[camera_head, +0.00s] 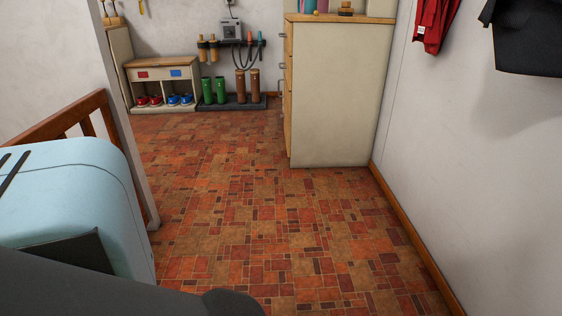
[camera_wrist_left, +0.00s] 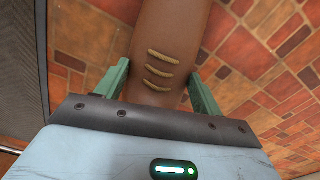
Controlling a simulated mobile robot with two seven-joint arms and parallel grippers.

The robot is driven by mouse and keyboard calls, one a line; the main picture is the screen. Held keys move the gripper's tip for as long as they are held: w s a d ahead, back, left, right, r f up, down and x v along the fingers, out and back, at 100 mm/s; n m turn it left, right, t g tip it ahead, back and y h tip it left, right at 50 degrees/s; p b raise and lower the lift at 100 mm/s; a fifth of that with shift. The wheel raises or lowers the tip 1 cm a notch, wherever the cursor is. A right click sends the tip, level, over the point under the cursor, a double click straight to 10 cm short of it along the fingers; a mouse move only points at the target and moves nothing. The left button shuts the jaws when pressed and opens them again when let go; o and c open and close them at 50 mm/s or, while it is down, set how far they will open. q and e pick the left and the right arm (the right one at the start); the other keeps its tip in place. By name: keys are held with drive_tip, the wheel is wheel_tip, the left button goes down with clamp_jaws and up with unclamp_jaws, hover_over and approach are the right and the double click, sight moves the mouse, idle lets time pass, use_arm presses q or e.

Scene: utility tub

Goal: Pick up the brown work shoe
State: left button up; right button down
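The brown work shoe (camera_wrist_left: 175,38) shows in the left wrist view, with several tan laces across its top. My left gripper (camera_wrist_left: 160,84) has one green finger on each side of it. The fingers appear to press against the shoe's sides, and the shoe sits between them. The shoe's upper end runs out of the top of the picture, and its lower end is hidden behind the gripper's body. Neither the shoe nor either gripper can be made out in the head view. My right gripper is in neither view.
The tiled floor (camera_head: 255,215) is clear ahead. A cream cabinet (camera_head: 337,100) stands against the right wall. A shoe bench (camera_head: 165,62) with red and blue shoes, green boots (camera_head: 213,90) and brown boots (camera_head: 247,85) stand at the back. A wooden railing (camera_head: 65,122) is left.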

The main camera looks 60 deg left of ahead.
use_arm(q)
drive_tip(key=c, duration=0.6)
drive_tip(key=shift+r+p, duration=0.35)
drive_tip(key=shift+r, duration=0.1)
wheel_tip(320, 180, up, 8)
drive_tip(key=p, duration=0.5)
drive_tip(key=shift+f, duration=0.1)
drive_tip(key=shift+r+p, duration=0.35)
drive_tip(key=shift+r, duration=0.3)
